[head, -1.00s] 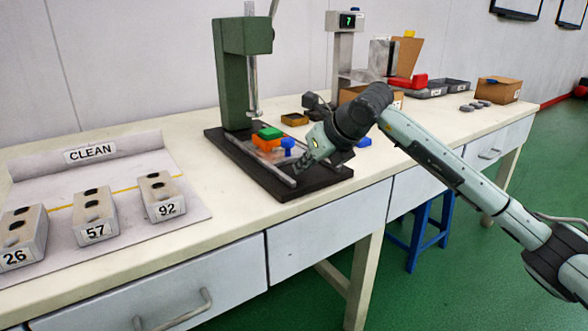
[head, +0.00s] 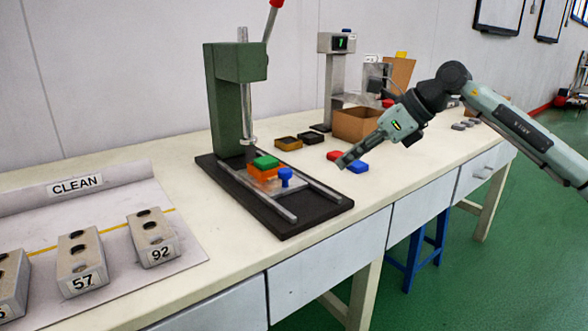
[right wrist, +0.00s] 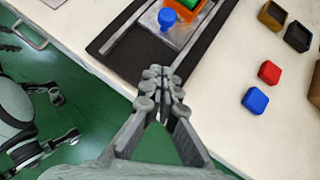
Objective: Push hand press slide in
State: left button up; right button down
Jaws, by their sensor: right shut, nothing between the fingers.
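The green hand press (head: 230,95) stands on a black base with two metal rails (head: 265,190). The slide plate also shows in the right wrist view (right wrist: 160,28). My right gripper (head: 343,162) is shut and empty, raised to the right of the rails and apart from the slide. My left gripper is not in view.
A red block (head: 334,156) and a blue block (head: 358,167) lie on the table right of the press. Two small trays (head: 289,143) and a cardboard box (head: 357,124) stand behind. Numbered moulds (head: 152,238) sit on the CLEAN board at left.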

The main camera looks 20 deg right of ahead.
send_near(288, 187)
notch_tip(288, 187, down, 4)
jog(key=shift+r+p, duration=0.1)
jog(key=shift+p, duration=0.2)
jog(key=shift+w+a, duration=0.9)
jog(key=shift+w, duration=0.05)
jog(key=shift+w+a+f+p, duration=0.2)
jog(key=shift+w+a+p, duration=0.1)
jog(key=shift+w+a, duration=0.15)
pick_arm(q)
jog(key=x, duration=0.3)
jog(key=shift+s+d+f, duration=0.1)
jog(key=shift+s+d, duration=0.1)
pick_arm(e)
jog(key=shift+w, duration=0.1)
